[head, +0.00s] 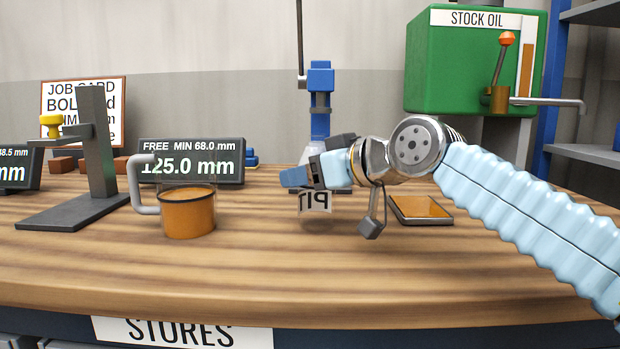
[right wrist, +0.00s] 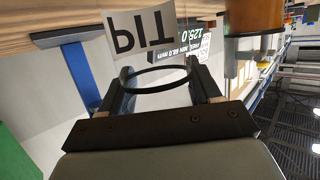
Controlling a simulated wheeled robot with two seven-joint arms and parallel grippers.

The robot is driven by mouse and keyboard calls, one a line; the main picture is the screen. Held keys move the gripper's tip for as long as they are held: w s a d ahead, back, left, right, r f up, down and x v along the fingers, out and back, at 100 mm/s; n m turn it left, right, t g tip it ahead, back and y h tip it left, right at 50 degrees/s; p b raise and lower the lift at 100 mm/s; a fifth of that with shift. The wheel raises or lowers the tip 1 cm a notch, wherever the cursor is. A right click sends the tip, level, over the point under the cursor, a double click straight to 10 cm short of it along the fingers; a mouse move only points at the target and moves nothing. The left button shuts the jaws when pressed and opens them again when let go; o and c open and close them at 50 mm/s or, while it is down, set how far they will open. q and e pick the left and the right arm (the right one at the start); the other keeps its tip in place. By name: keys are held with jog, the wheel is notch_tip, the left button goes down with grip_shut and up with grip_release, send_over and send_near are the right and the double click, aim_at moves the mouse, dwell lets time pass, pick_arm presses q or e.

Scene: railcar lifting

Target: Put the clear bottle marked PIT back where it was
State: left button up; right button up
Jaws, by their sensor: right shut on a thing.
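My right gripper (head: 297,178) reaches in from the right over the middle of the bench. In the right wrist view its fingers (right wrist: 166,88) are shut on either side of the dark ring-shaped rim of the clear bottle (right wrist: 157,91). The bottle's body is see-through and hard to make out. Its white PIT label (head: 315,202) hangs below the fingers and reads mirrored; it also shows large in the right wrist view (right wrist: 143,35). I cannot tell whether the bottle's base touches the bench. My left gripper is not in view.
An orange mug-like cup (head: 188,214) and a grey stand (head: 97,150) are to the left. A shallow tray (head: 446,217) with orange contents lies behind and right of the bottle. A blue column (head: 320,95), display (head: 192,162) and green STOCK OIL tank (head: 450,75) stand behind. The front bench is clear.

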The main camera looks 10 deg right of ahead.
jog(key=shift+f, duration=0.1)
jog(key=o, duration=1.3)
jog(key=shift+s+d+r, duration=0.1)
jog(key=shift+s+r, duration=0.1)
jog(key=shift+r, duration=0.1)
jog(key=v, duration=1.1)
jog(key=shift+s+d, duration=0.2)
jog(key=shift+s, duration=0.05)
